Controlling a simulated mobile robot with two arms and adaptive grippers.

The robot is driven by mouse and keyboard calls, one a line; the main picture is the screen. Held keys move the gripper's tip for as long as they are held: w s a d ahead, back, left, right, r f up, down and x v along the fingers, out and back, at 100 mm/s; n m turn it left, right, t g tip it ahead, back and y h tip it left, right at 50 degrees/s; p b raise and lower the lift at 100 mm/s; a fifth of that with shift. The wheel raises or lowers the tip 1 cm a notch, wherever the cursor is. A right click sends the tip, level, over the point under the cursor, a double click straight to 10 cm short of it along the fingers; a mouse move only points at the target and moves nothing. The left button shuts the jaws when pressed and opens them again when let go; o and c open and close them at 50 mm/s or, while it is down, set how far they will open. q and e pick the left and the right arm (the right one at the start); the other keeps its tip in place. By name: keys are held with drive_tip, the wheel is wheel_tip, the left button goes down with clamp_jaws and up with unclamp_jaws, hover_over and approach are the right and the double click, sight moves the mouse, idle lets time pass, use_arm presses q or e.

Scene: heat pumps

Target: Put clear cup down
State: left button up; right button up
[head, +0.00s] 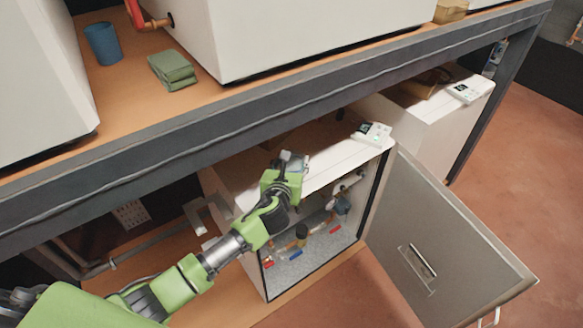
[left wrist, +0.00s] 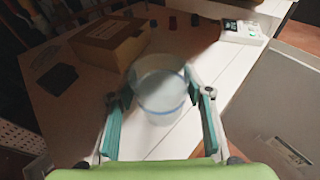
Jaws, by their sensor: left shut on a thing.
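The clear cup (left wrist: 160,92), see-through with a blue band, stands upright between the two fingers of my left gripper (left wrist: 160,112) in the left wrist view. The fingers are shut on its sides. The cup is over the white cabinet top (left wrist: 165,140); I cannot tell whether its base touches it. In the head view my left gripper (head: 291,163) is over the same cabinet top (head: 325,165), under the workbench, and its hand mostly hides the cup. My right gripper is not in view.
A cardboard box (left wrist: 112,42) and a dark flat item (left wrist: 57,78) lie on the cabinet top. A white controller (head: 372,133) sits at its right end. The open cabinet door (head: 440,240) juts out right. The bench edge (head: 220,112) overhangs. A blue cup (head: 103,44) and green cloth (head: 172,70) are above.

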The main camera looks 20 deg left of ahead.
use_arm(q)
drive_tip(key=shift+d+f, duration=0.1)
drive_tip(key=shift+f, duration=0.95)
drive_tip(key=shift+f, duration=0.1)
drive_tip(key=o, duration=1.3)
drive_tip(key=shift+o, duration=0.2)
drive_tip(key=v, duration=1.2)
